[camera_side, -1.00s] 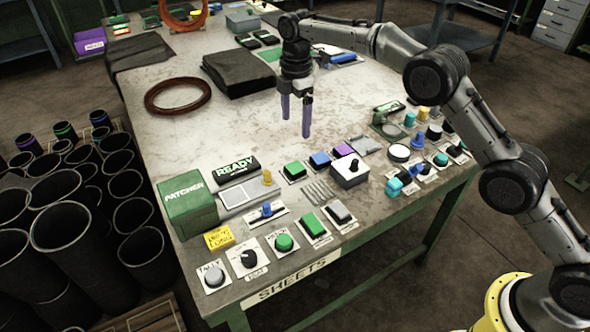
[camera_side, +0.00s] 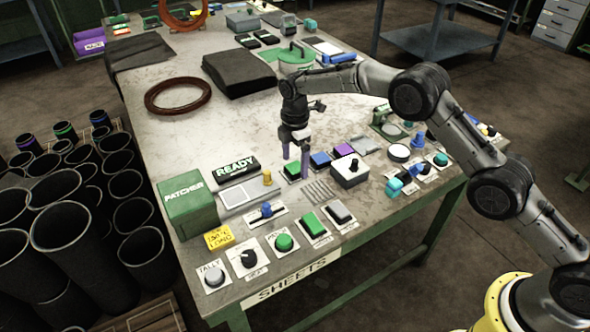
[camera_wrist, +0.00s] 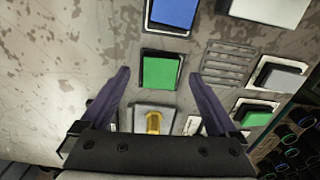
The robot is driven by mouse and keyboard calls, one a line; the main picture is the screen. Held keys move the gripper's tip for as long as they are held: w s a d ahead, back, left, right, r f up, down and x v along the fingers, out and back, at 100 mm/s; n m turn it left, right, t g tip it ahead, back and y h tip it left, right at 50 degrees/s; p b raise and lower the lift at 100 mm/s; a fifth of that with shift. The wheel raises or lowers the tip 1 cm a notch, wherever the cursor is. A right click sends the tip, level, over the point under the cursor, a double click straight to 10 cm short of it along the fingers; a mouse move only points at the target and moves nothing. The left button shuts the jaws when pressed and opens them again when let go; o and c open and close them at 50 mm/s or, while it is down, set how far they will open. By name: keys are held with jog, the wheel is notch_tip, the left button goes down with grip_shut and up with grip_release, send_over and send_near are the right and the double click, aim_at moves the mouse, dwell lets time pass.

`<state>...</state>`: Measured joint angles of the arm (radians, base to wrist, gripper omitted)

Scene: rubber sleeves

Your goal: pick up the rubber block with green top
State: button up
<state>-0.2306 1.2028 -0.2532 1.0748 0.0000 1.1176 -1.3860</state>
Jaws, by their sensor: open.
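A block with a green top (camera_side: 295,169) and dark sides sits on the table, in the row beside a blue-topped block (camera_side: 320,159). It also shows in the wrist view (camera_wrist: 161,72). My gripper (camera_side: 297,167) points down over it, open, with one purple finger on either side. In the wrist view my gripper (camera_wrist: 161,75) has a gap between the block and each finger. I cannot tell how far the fingertips are above the table.
A yellow knob (camera_side: 267,178) and a READY box (camera_side: 236,166) are to the left.

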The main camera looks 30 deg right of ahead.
jog(key=shift+f, duration=0.65)
jog(key=c, duration=1.5)
jog(key=shift+o, duration=0.2)
jog(key=shift+r, duration=0.1)
